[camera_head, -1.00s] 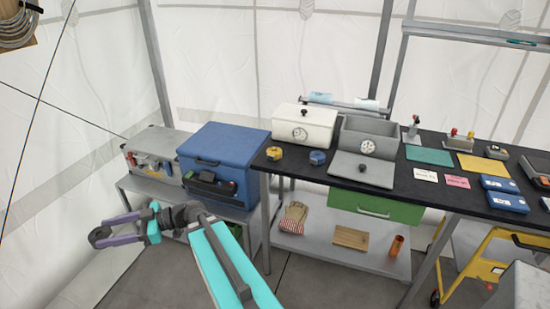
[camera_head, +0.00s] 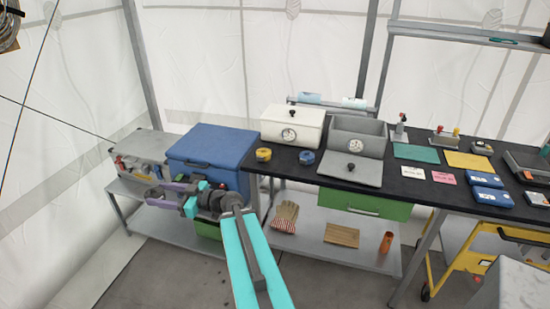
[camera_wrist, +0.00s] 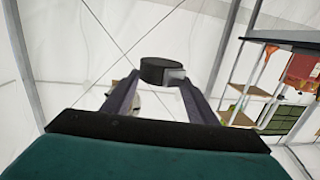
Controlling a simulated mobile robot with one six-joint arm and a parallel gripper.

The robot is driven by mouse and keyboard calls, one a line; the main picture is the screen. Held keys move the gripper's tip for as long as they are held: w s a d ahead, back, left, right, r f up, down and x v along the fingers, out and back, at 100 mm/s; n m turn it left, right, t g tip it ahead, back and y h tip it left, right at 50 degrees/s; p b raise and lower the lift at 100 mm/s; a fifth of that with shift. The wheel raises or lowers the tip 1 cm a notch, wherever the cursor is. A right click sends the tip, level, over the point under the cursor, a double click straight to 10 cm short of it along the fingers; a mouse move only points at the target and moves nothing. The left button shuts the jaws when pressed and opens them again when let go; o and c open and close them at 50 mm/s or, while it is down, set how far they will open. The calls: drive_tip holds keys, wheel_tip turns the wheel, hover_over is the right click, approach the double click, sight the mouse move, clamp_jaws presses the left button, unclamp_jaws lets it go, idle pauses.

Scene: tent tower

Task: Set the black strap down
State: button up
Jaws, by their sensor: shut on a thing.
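The black strap (camera_wrist: 160,71) is a short dark roll with a pale grey patch on its right side. In the wrist view it sits between the tips of my gripper's (camera_wrist: 158,82) two fingers, which are shut on it. In the head view my gripper (camera_head: 152,195), with purple fingers, points left in front of the blue cool box and grey case at the left. The strap is too small to make out clearly there.
The blue box (camera_head: 212,150) and grey case (camera_head: 142,152) stand on a low bench. A yellow roll (camera_head: 263,154) and a blue roll (camera_head: 306,157) lie at the left end of the black-topped table (camera_head: 284,168). A grey lid (camera_head: 350,172) lies right of them.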

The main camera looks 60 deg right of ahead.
drive_tip(key=s+d+m+t+h, duration=0.1)
drive_tip(key=s+d+m+h, duration=0.15)
drive_tip(key=d, duration=0.45)
drive_tip(key=s+d+m+h, duration=0.2)
drive_tip(key=d+h, duration=0.1)
drive_tip(key=d, duration=0.4)
drive_tip(key=s+d+f+m+g+h+p, duration=0.1)
drive_tip(key=s+d+m+h, duration=0.3)
drive_tip(key=s+d, duration=0.8)
drive_tip(key=s+d+m+g+h+p, duration=0.2)
drive_tip(key=s+d+m+h, duration=0.2)
drive_tip(key=s+d+h, duration=0.4)
drive_tip(key=s+d, duration=0.4)
drive_tip(key=d, duration=0.2)
drive_tip(key=shift+s+d+f+g, duration=0.2)
drive_tip(key=shift+f+g, duration=0.1)
drive_tip(key=shift+f, duration=0.1)
drive_tip(key=shift+w+h, duration=0.2)
drive_tip(key=shift+h, duration=0.05)
drive_tip(key=b+x, duration=0.2)
drive_tip(key=x, duration=0.2)
drive_tip(key=b+x, duration=0.3)
drive_tip(key=x, duration=0.2)
drive_tip(key=f+b+x, duration=0.1)
drive_tip(key=b+x, duration=0.2)
drive_tip(key=x, duration=0.1)
drive_tip(key=shift+w, duration=0.3)
drive_tip(key=shift+w+d+r+b, duration=0.1)
drive_tip(key=shift+w+d+b, duration=0.25)
drive_tip(key=shift+w, duration=0.1)
